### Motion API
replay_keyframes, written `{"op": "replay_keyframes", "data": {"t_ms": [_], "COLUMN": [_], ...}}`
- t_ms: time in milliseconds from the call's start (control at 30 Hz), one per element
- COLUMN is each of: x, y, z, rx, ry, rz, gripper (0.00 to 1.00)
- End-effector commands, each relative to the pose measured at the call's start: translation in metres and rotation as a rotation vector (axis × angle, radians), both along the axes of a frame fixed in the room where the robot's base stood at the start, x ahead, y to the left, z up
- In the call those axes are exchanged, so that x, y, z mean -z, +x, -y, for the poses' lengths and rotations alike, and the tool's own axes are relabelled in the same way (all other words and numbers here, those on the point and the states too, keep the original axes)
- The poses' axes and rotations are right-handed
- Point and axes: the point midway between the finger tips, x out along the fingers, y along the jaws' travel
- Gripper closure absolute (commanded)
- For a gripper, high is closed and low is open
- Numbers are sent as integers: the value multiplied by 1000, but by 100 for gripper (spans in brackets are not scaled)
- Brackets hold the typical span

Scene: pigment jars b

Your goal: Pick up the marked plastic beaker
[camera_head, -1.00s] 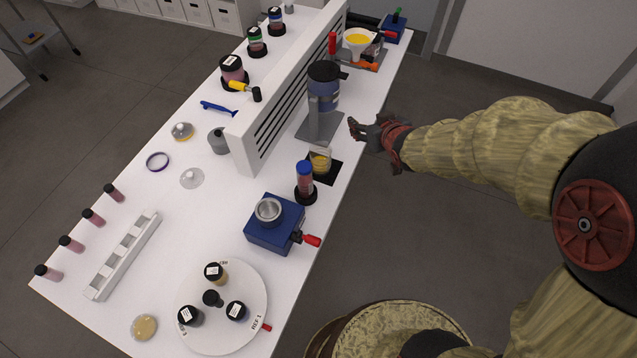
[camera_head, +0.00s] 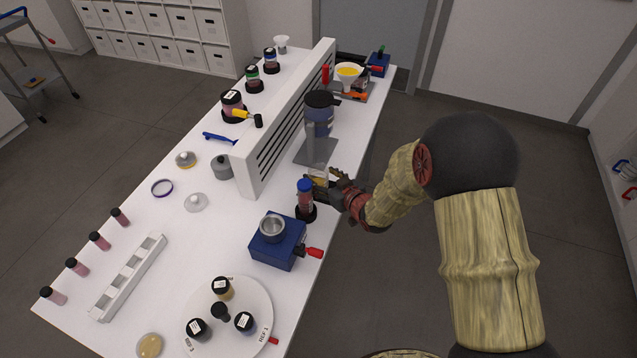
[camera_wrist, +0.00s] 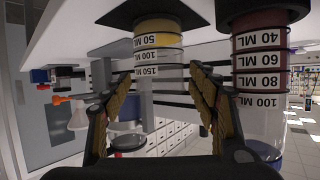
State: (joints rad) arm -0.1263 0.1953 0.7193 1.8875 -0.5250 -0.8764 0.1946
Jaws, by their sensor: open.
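The marked plastic beaker (camera_wrist: 158,57) is clear, has 50, 100 and 150 ML bands and holds yellow material at its base. In the wrist view it appears upside down, between the two fingers of my open gripper (camera_wrist: 160,85). I see no clear finger contact. In the head view the beaker (camera_head: 318,174) stands near the table's right edge, partly hidden by my gripper (camera_head: 332,184), which reaches in from the right.
A blue-capped, marked red cylinder (camera_head: 305,199) stands close beside the beaker and also shows in the wrist view (camera_wrist: 262,75). A blue device (camera_head: 277,248) is nearer, and a grey stand with a blue container (camera_head: 319,113) is behind. A slotted white divider (camera_head: 262,152) runs along the table (camera_head: 150,235).

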Motion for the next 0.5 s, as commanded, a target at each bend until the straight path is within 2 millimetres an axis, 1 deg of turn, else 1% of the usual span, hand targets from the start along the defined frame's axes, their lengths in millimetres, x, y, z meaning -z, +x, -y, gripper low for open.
{"op": "replay_keyframes", "data": {"t_ms": [67,200,433,500], "x": [6,9,8,9], "y": [8,17,18,18], "z": [-6,-11,-11,-11], "rx": [-1,-1,0,0], "ry": [-1,0,-1,-1], "rz": [-2,0,0,0], "gripper": [41,41,41,44]}}
